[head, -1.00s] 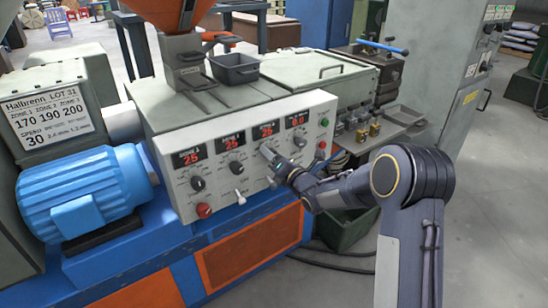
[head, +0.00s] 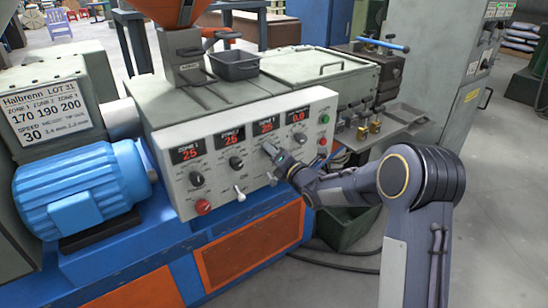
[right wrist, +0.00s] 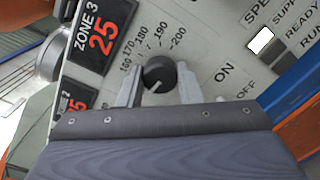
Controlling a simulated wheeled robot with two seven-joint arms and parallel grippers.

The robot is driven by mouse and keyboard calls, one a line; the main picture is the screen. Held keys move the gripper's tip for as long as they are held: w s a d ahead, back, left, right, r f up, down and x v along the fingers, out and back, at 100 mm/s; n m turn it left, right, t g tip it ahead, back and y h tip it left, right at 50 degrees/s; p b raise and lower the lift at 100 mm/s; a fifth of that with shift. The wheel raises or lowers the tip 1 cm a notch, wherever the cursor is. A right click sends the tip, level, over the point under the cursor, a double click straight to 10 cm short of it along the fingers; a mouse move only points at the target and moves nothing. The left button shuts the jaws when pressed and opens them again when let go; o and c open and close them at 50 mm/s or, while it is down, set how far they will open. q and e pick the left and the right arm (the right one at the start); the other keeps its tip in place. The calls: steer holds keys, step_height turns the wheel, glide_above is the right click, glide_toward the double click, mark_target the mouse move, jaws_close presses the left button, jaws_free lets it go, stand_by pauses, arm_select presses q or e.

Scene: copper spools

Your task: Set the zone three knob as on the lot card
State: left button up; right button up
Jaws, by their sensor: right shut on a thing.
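The zone three knob (right wrist: 158,70) is round and black, with a pale line on its face toward the lower left in the right wrist view, away from the printed 170 to 200 marks. My right gripper (right wrist: 159,80) is shut on it, one finger on each side. In the head view the right gripper (head: 269,151) is at the control panel and hides the knob. The zone 3 display (right wrist: 104,33) reads 25. The lot card (head: 45,112) at the left reads 170, 190, 200 and speed 30. My left gripper is not in view.
The zone 1 knob (head: 197,178) and zone 2 knob (head: 236,163) are left of my gripper on the same panel. A blue motor (head: 80,190) stands at the left.

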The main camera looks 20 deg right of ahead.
steer(key=shift+d+m+g+y+p, duration=0.15)
steer(key=shift+m+y+p, duration=0.3)
steer(key=shift+m, duration=7.85)
steer(key=shift+a+m+g+y+p, duration=0.15)
steer(key=shift+m+y+p, duration=0.3)
steer(key=shift+m, duration=7.85)
steer(key=shift+d, duration=0.1)
